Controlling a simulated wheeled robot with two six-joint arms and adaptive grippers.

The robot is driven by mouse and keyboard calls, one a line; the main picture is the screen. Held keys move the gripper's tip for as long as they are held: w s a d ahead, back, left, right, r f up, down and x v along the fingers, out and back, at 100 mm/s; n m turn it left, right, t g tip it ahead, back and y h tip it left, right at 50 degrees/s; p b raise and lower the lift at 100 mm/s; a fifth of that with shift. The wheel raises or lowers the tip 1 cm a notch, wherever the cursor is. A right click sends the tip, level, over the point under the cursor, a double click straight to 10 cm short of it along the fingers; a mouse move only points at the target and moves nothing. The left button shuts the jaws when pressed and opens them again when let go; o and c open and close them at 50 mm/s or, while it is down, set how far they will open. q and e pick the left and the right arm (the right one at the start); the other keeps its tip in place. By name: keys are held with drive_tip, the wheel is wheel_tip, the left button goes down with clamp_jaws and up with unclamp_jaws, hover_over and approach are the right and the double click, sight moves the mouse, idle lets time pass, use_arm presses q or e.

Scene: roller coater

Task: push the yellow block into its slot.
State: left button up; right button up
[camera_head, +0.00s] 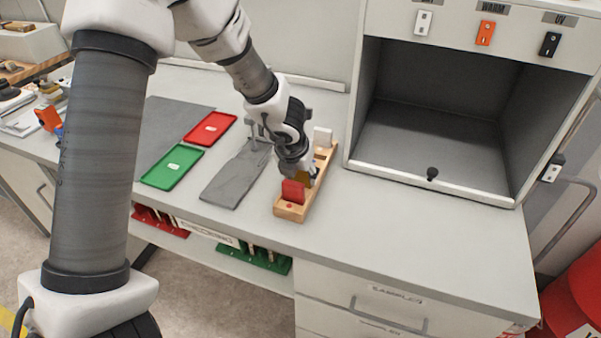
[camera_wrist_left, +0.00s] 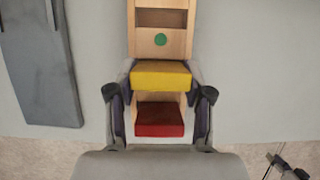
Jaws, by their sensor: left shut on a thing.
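The wooden slotted holder (camera_head: 293,211) stands on the worktop and also shows in the left wrist view (camera_wrist_left: 175,42). The yellow block (camera_wrist_left: 160,76) is between the fingers of my left gripper (camera_wrist_left: 160,97), which is shut on it. In the head view only a bit of the yellow block shows beneath the left gripper (camera_head: 302,176). The red block (camera_head: 293,192) sits at the near end of the holder, close to the yellow one. How deep the yellow block sits cannot be told. My right gripper is not in view.
A white block (camera_head: 322,136) is at the holder's far end. A green tray (camera_head: 172,167), a red tray (camera_head: 210,128) and a grey slab (camera_head: 238,174) lie to the left. An open cabinet (camera_head: 440,140) stands to the right. The front worktop strip is clear.

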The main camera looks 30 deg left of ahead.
use_arm(q)
drive_tip(key=shift+f, duration=0.3)
drive_tip(key=o, duration=1.3)
drive_tip(key=shift+r, duration=0.1)
drive_tip(key=v, duration=1.2)
